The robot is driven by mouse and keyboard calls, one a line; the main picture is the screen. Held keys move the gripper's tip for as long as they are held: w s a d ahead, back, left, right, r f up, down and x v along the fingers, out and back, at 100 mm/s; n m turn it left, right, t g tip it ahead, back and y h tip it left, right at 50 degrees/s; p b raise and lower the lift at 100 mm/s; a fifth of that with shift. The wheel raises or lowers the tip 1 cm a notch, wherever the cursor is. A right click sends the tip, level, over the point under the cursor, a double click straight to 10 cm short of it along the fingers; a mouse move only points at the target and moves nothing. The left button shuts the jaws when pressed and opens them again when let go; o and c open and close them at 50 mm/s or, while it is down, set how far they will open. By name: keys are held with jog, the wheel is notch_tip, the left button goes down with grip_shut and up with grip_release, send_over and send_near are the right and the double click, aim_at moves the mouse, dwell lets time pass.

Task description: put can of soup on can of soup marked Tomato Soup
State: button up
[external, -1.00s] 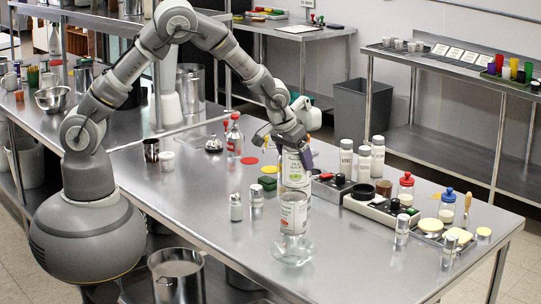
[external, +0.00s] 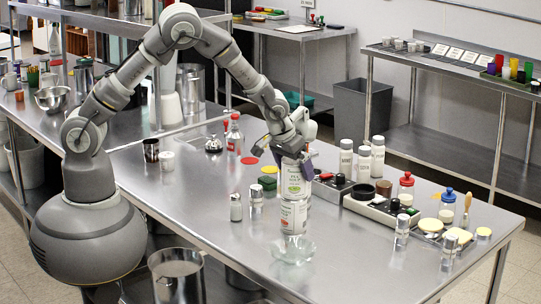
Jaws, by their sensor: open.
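One white-and-green labelled soup can (external: 295,182) stands upright directly above a second labelled can (external: 293,217), and the two look stacked and in line. The lower can is above a clear glass dish (external: 293,250). The label print is too small to read for certain. My gripper (external: 292,152) is open at the top of the upper can, pointing down, and hides the can's upper rim. Whether the fingers still touch the can is not clear.
A salt shaker (external: 236,208) and a metal-topped jar (external: 256,197) stand close left of the cans. The front left of the steel table (external: 225,245) is clear.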

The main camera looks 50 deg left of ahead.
jog(key=p+v, duration=0.1)
jog(key=v, duration=1)
jog(key=shift+s+r+p, duration=0.2)
jog(key=shift+p, duration=0.1)
jog(key=w+a+r+t+h, duration=0.15)
jog(key=a+r, duration=0.25)
jog(key=r, duration=0.6)
jog(key=w+a+r+t, duration=0.2)
jog(key=a+r, duration=0.3)
jog(key=r, duration=0.5)
jog(key=w+a+r+t, duration=0.2)
jog(key=a+r, duration=0.2)
jog(key=r, duration=0.6)
jog(key=s+a+r+t, duration=0.2)
jog(key=s+a+r, duration=0.3)
jog(key=r, duration=0.7)
jog(key=s+a+r+t+y, duration=0.1)
jog(key=s+a+r+t, duration=0.2)
jog(key=r, duration=0.9)
jog(key=s+a, duration=0.2)
jog(key=s, duration=0.2)
jog(key=shift+r, duration=0.15)
jog(key=shift+t+y, duration=0.25)
